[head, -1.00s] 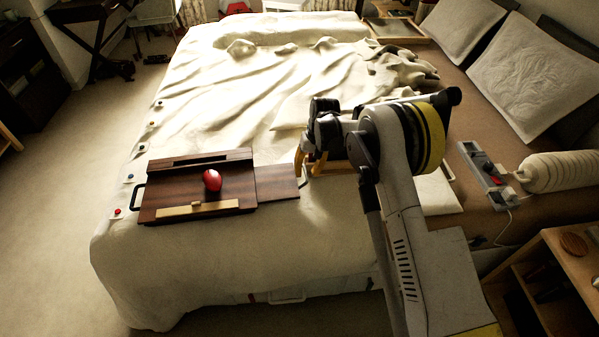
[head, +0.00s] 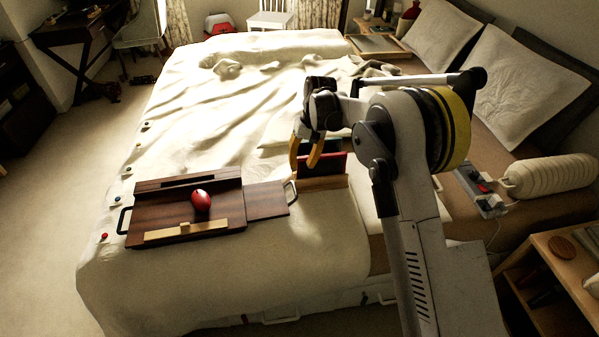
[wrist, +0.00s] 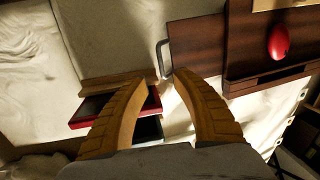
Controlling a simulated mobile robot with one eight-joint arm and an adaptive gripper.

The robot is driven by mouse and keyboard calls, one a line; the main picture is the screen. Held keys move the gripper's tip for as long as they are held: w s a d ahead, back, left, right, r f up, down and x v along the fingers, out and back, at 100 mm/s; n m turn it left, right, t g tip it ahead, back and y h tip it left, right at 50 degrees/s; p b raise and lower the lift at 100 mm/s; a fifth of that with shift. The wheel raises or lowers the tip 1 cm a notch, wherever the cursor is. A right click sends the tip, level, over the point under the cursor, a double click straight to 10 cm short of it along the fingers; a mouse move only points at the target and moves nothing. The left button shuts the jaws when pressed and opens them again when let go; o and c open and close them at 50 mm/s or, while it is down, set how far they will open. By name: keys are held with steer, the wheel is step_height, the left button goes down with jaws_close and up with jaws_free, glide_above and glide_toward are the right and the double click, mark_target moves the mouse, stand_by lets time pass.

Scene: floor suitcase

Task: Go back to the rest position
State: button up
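My gripper (head: 306,155) is above the bed, at the right end of the dark wooden tray. Its two yellow fingers point down. In the wrist view my gripper (wrist: 152,78) has its fingers spread apart with nothing between the tips. Below and beside the fingers is a small wooden holder (head: 322,183) with a dark red item (head: 330,166) in it. The red item also shows in the wrist view (wrist: 90,108), partly covered by a finger.
The wooden tray (head: 265,200) lies on the bed (head: 300,250) with a red egg-shaped object (head: 202,201) on it. A power strip (head: 482,190) and a ribbed cream bolster (head: 550,176) lie at right. A wooden nightstand (head: 550,255) stands at the lower right.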

steer(key=shift+r, duration=0.2)
stand_by(0.3)
steer(key=s+d+r+m+t, duration=0.1)
steer(key=s+d+r, duration=0.35)
steer(key=r, duration=0.25)
steer(key=s+d+r+t, duration=0.1)
steer(key=s+d+r, duration=0.3)
steer(key=d+r, duration=0.15)
steer(key=s+d+r+m+t, duration=0.15)
steer(key=s+d+r, duration=0.25)
steer(key=r, duration=0.4)
steer(key=s+d+t, duration=0.1)
steer(key=s+d, duration=0.2)
steer(key=s, duration=0.4)
steer(key=s+d+f+m+t+h, duration=0.1)
steer(key=s+d+t, duration=0.1)
steer(key=s+d, duration=0.2)
steer(key=s+d+t+h, duration=0.1)
steer(key=s+d, duration=0.2)
steer(key=s, duration=0.8)
steer(key=shift+d+f, duration=0.2)
steer(key=shift+f, duration=0.2)
steer(key=shift+w+a, duration=0.1)
